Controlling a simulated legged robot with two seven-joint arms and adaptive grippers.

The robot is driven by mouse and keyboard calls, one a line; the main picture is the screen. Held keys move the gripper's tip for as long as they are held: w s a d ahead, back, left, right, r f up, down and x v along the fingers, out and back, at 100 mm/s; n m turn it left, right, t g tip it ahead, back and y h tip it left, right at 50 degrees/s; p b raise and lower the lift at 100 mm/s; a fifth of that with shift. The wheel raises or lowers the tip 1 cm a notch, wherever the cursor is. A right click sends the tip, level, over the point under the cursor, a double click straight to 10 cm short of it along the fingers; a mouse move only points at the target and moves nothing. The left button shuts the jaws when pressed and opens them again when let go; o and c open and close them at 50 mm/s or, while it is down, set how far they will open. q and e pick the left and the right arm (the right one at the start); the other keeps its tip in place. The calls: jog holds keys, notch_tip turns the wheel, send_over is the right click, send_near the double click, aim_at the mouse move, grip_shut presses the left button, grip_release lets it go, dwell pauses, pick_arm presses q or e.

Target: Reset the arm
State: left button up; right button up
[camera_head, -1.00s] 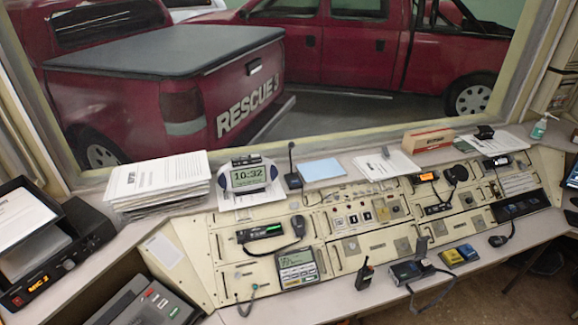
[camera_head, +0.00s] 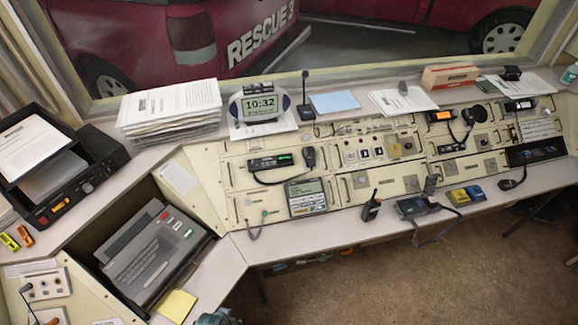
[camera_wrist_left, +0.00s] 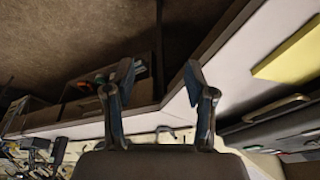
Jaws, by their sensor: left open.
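My left gripper (camera_wrist_left: 160,78) shows in the left wrist view with its two dark fingers spread apart and nothing between them. Behind the fingers are the console's pale front edge (camera_wrist_left: 95,122) and the brown floor (camera_wrist_left: 70,40). In the head view, only a small bluish part of what looks like my left gripper (camera_head: 216,317) shows at the bottom edge, just right of a yellow note pad (camera_head: 177,305). The rest of that arm is out of the picture. My right gripper is in neither view.
The console desk (camera_head: 300,241) carries a clock (camera_head: 260,104), a paper stack (camera_head: 170,110), a grey machine (camera_head: 150,255), a handheld radio (camera_head: 371,207) and a phone-like unit (camera_head: 306,197). A tray unit (camera_head: 40,150) stands at left. Open floor (camera_head: 400,280) lies in front.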

pick_arm(q)
jog(key=s+f+g+b, duration=0.1)
jog(key=s+f+b, duration=0.1)
jog(key=f, duration=1)
jog(key=s+f+b, duration=0.2)
jog(key=f, duration=0.9)
jog(key=s+a+f+b, duration=0.1)
jog(key=s+f+b, duration=0.1)
jog(key=s+f, duration=0.4)
jog(key=s+a+f+g+b, duration=0.1)
jog(key=s+f+b, duration=0.1)
jog(key=s+f, duration=0.5)
notch_tip(320, 180, down, 6)
jog(key=shift+s+a+r, duration=0.15)
jog(key=shift+a+r, duration=0.1)
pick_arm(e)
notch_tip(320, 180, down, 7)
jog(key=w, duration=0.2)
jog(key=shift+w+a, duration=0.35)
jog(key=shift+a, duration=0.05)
